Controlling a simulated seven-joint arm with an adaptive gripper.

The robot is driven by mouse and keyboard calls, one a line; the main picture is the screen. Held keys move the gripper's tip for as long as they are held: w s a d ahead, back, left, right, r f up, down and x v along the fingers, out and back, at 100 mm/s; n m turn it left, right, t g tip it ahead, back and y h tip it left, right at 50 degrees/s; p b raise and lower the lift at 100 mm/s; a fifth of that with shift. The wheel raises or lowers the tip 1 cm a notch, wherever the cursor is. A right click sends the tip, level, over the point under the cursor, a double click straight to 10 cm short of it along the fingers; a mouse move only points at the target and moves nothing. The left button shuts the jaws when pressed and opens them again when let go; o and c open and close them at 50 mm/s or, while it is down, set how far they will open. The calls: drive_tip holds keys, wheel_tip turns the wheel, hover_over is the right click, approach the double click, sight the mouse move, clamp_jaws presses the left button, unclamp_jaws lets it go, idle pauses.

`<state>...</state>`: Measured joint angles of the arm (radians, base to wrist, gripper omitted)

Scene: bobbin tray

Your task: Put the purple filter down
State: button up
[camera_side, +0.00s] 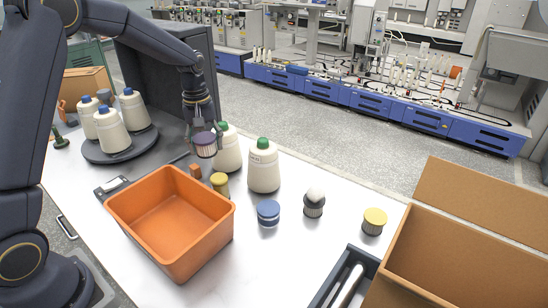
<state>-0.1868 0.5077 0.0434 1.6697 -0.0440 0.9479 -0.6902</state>
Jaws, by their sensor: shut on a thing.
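The purple filter (205,145) has a purple top and pale pleated sides. My gripper (204,128) is shut on it from above, near the middle left of the camera_side view. The filter is held up off the table, in front of a cream bobbin with a green top (227,150) and beyond the far edge of the orange bin (172,218). My fingertips are small and partly hidden by the filter.
Blue-topped bobbins (111,130) stand on a dark round tray (118,153). An open cardboard box (465,250) is at right.

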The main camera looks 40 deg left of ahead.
drive_tip(key=s+a+f+n, duration=0.1)
drive_tip(key=s+a+n, duration=0.25)
drive_tip(key=a, duration=0.75)
drive_tip(key=s+a+f+n, duration=0.15)
drive_tip(key=s+a, duration=0.25)
drive_tip(key=a, duration=0.6)
hover_over(170, 155)
drive_tip(key=s, duration=0.1)
drive_tip(key=shift+n, duration=0.4)
drive_tip(key=f, duration=0.8)
drive_tip(key=shift+s+d+f, duration=0.1)
drive_tip(key=shift+d, duration=0.25)
drive_tip(key=shift+w+a+f, duration=0.3)
drive_tip(key=shift+w+f, duration=0.1)
drive_tip(key=shift+f, duration=0.15)
drive_tip(key=shift+w+f, duration=0.1)
drive_tip(key=shift+f, duration=1.5)
drive_tip(key=o, duration=1.2)
drive_tip(key=shift+f, duration=0.15)
